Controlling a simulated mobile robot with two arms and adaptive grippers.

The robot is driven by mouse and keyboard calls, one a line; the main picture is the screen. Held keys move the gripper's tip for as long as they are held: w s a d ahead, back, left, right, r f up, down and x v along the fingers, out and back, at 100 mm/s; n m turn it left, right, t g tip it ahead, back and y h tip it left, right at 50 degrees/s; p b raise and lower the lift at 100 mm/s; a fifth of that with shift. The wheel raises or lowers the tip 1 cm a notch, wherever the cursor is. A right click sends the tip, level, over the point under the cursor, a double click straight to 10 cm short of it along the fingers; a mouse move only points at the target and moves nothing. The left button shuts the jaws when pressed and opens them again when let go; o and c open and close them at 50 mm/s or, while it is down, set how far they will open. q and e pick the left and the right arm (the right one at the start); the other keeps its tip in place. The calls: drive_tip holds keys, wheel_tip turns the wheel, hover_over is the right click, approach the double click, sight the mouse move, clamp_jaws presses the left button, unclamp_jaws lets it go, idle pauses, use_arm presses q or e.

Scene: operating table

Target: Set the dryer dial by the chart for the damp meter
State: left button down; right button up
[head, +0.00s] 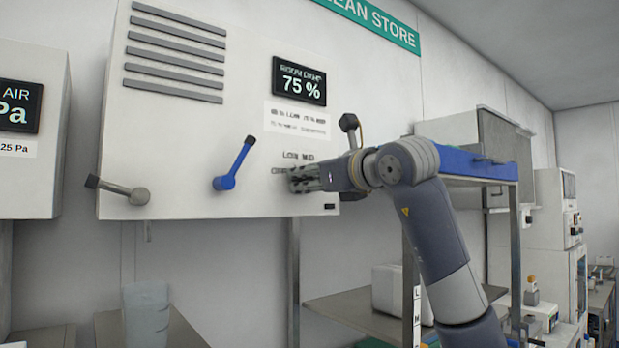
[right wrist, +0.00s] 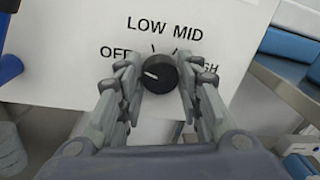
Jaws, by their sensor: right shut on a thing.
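The dryer (head: 190,110) is a white wall box. Its damp meter (head: 299,82) reads 75 %. The chart (head: 297,119) is a small white label below the meter, its print too small to read surely. The black dial (right wrist: 156,75) shows in the right wrist view, with OFF, LOW, MID and a partly covered HIGH around it. Its white mark points left, towards OFF. My right gripper (head: 300,180) is shut on the dial, with fingers on both sides of it in the right wrist view. The gripper hides the dial in the head view. My left gripper is not in view.
A blue lever (head: 233,165) and a grey lever (head: 120,190) stick out from the box left of the dial. A dark knobbed lever (head: 349,127) stands just above my right wrist. A blue-topped shelf (head: 470,164) is at the right. A clear container (head: 146,310) stands below.

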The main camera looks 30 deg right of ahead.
drive_tip(key=m, duration=0.7)
drive_tip(key=m+y, duration=0.1)
drive_tip(key=m, duration=1.3)
drive_tip(key=shift+d+g+y+b, duration=0.35)
drive_tip(key=shift+g+y, duration=0.05)
drive_tip(key=m, duration=0.3)
drive_tip(key=shift+f+b, duration=0.1)
drive_tip(key=shift+b, duration=0.25)
drive_tip(key=shift+m+y+b, duration=0.3)
drive_tip(key=shift+m+b, duration=0.05)
drive_tip(key=shift+m, duration=1.35)
drive_tip(key=shift+f, duration=0.1)
drive_tip(key=o, duration=1.1)
